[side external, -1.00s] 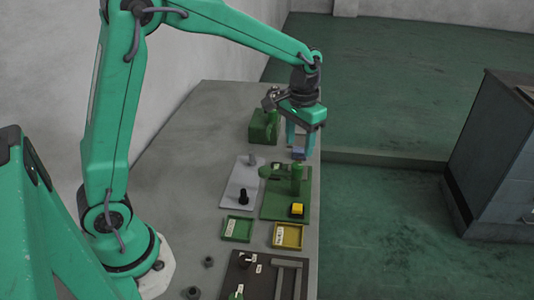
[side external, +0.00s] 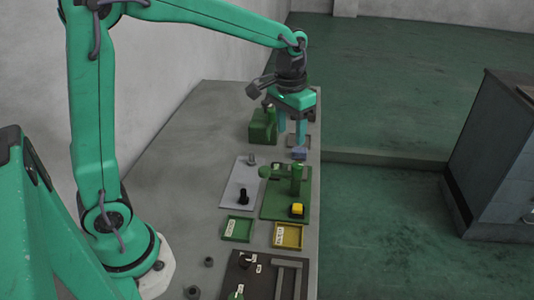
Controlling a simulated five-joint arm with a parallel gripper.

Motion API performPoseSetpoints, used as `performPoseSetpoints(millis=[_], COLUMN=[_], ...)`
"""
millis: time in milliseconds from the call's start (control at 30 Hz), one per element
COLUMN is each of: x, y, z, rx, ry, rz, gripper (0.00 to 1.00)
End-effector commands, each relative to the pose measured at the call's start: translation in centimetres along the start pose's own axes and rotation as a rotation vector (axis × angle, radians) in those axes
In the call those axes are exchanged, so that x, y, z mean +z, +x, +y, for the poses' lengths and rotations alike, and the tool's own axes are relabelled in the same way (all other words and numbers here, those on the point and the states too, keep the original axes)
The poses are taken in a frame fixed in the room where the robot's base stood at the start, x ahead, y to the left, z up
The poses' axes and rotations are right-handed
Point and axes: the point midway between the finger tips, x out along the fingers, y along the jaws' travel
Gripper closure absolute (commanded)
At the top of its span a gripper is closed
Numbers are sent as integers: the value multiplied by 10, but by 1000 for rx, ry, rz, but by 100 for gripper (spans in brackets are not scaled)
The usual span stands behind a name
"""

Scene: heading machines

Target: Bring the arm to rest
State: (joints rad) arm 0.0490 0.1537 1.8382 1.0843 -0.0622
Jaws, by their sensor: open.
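My gripper (side external: 291,140) hangs from the green arm at the far end of the bench, fingers pointing down. It is open, and no object shows between its fingers. A small blue-grey block (side external: 299,153) lies just below and in front of the fingers; I cannot tell whether they touch it. A green machine block (side external: 262,127) stands just left of the gripper.
The grey bench (side external: 170,150) carries a green plate (side external: 272,207) with a post and yellow button, and a light plate (side external: 234,192) with a black knob. Green (side external: 237,229) and yellow (side external: 288,235) trays and a dark fixture board (side external: 245,283) sit nearer. The bench's left is mostly clear.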

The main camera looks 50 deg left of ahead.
Motion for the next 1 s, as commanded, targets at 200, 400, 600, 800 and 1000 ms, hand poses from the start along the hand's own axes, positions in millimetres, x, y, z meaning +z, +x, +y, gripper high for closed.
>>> performPoseSetpoints(millis=[200, 400, 600, 800, 1000], x=[34, 66, 98, 131, 161], y=[-28, -46, -57, -62, -60], z=[-6, -10, -14, -18, -20], rx=[4, 5, 6, 5, 3], ry=[2, 4, 6, 8, 11], rz=[79, 150, 220, 291, 360], gripper=[50, 50, 50, 50, 50])
